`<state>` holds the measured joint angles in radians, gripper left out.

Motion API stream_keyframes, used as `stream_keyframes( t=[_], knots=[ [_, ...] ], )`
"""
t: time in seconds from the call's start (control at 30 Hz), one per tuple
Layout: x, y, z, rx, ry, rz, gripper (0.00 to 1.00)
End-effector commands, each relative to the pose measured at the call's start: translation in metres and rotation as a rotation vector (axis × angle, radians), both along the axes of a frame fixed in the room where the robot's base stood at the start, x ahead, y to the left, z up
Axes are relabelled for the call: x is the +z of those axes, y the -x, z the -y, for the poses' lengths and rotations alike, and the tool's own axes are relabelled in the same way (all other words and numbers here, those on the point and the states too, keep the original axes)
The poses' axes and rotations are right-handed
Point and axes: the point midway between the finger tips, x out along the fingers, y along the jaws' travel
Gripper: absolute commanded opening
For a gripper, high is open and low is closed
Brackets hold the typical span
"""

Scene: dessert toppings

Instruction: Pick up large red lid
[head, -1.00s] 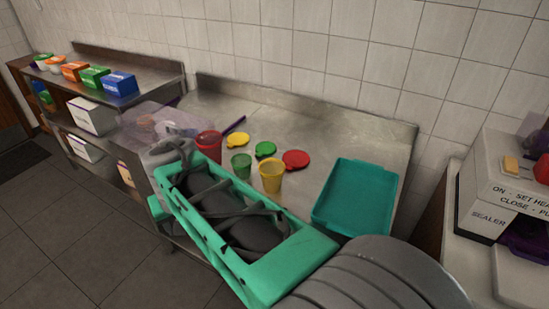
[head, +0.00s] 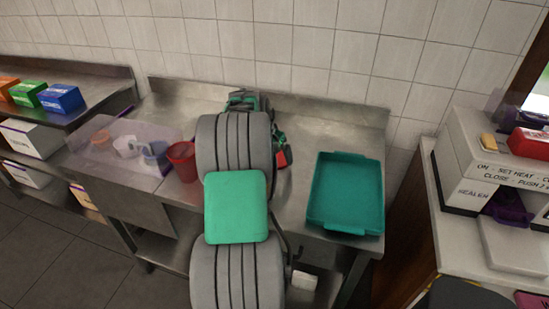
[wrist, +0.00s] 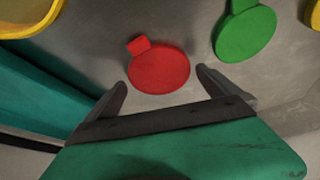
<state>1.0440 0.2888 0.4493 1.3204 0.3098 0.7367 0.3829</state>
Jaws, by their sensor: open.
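The large red lid (wrist: 160,72) lies flat on the steel counter in the wrist view, its small tab toward the upper left. My gripper (wrist: 161,79) is open and empty. Its two fingertips sit on either side of the lid's lower part, apart from it, and the lid shows between and beyond them. In the head view my arm hides most of this spot. A bit of red, which looks like the lid (head: 283,158), shows beside my gripper.
A green lid (wrist: 246,34) lies right of the red one, with a yellow lid (wrist: 315,15) beyond. A yellow cup (wrist: 28,18) is at the upper left. A teal tray (head: 316,190) stands right of my arm, a red cup (head: 181,162) left of it.

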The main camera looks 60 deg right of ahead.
Motion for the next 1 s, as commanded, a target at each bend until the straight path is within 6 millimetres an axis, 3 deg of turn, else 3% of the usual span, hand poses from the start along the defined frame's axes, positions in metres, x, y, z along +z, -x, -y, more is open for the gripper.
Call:
stream_keyframes(
  t=[0.1, 0.3, 0.87, 1.0],
  knots=[
    [-0.0114, 0.0008, 0.0045, 0.000, 0.000, 0.000, 1.00],
    [-0.0130, 0.0014, 0.0054, -0.001, 0.000, 0.000, 1.00],
    [-0.0124, 0.0013, 0.0052, 0.000, 0.000, 0.001, 0.55],
    [-0.0123, 0.0013, 0.0052, 0.000, 0.001, 0.001, 0.53]
  ],
)
